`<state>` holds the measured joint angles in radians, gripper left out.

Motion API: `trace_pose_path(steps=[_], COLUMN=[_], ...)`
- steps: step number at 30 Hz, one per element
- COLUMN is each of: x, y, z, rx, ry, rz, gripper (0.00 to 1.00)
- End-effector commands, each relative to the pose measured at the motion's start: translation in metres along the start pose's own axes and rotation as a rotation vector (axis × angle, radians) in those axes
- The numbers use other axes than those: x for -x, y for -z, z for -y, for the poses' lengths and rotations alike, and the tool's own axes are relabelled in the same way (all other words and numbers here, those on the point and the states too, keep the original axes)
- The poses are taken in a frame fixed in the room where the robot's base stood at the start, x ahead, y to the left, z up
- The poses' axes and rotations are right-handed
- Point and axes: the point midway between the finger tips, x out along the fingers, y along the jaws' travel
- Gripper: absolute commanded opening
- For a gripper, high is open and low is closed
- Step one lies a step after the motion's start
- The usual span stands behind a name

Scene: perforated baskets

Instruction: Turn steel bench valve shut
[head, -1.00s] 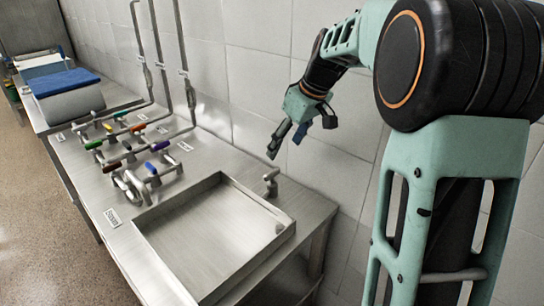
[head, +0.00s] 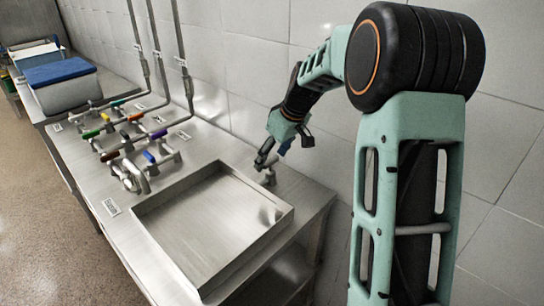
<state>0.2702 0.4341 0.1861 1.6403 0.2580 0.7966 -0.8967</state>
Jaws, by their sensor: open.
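The steel bench (head: 75,168) carries a cluster of grey pipe valves with coloured handles, among them a blue handle (head: 149,156), a purple handle (head: 159,134), an orange handle (head: 136,117) and a dark red handle (head: 110,156). A small steel tap (head: 269,174) stands behind the sink basin (head: 208,226). I cannot tell which of these is the steel bench valve. My gripper (head: 277,156) is open and empty, pointing down by the wall. Its dark fingers overlap the top of the tap in the picture; contact cannot be told.
The tiled wall (head: 245,65) runs close behind the bench and my gripper. Vertical pipes (head: 184,60) rise behind the valves. A grey box with a blue top (head: 62,82) stands at the far left. The basin looks empty, and speckled floor (head: 45,245) is clear at left.

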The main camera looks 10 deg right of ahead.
Motion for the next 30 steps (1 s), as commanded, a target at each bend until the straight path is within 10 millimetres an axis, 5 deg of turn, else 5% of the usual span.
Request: trace_pose_path(steps=[4,15,30], x=[0.0002,0.0005,0.0002], y=[0.0,0.0,0.0004], z=[0.0,-0.0001,0.0016], rx=[0.0,-0.001,-0.127], ry=[0.0,0.0,-0.054], rz=[0.0,0.0,-0.001], gripper=[0.63,0.22,0.22])
